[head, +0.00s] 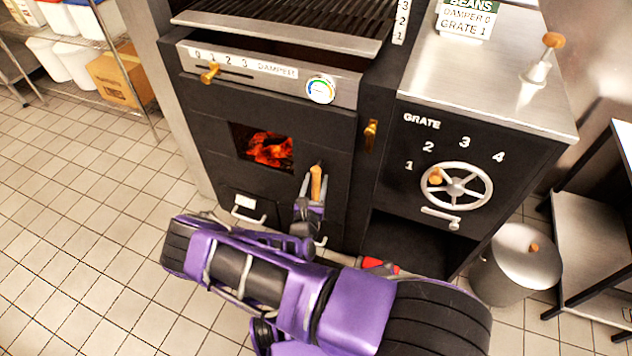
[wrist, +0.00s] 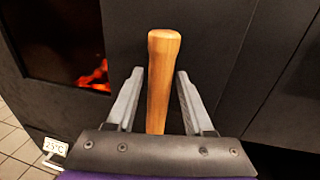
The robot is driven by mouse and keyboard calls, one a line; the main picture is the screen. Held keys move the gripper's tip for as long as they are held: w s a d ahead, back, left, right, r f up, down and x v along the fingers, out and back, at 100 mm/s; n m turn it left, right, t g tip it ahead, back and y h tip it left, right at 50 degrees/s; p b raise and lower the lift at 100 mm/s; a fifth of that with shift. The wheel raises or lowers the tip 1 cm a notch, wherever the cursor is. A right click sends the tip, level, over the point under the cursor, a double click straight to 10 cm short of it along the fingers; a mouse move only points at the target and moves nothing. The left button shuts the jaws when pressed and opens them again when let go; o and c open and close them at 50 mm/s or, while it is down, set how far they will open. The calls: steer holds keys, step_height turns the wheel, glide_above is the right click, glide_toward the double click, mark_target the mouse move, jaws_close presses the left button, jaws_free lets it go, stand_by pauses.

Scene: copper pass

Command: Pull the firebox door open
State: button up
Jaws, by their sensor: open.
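The black firebox door (head: 210,165) is shut, with a small window (head: 264,148) showing glowing embers. Its upright wooden handle (head: 316,183) is on the right part of the door. My gripper (head: 309,192) is at the handle. In the wrist view the handle (wrist: 160,85) stands between the two open fingers of my gripper (wrist: 158,92), with a gap on each side. The handle's lower end is hidden behind the gripper body. A brass latch (head: 371,134) is on the frame right of the door.
A grate wheel (head: 457,187) is on the cabinet at right, and a metal bin (head: 517,268) stands below it. A damper strip with a brass knob (head: 210,73) and a gauge (head: 320,89) is above the door. The tiled floor (head: 80,230) at left is clear.

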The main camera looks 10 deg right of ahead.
steer(key=shift+w+d, duration=0.1)
steer(key=shift+w, duration=0.15)
jaws_close()
stand_by(1.4)
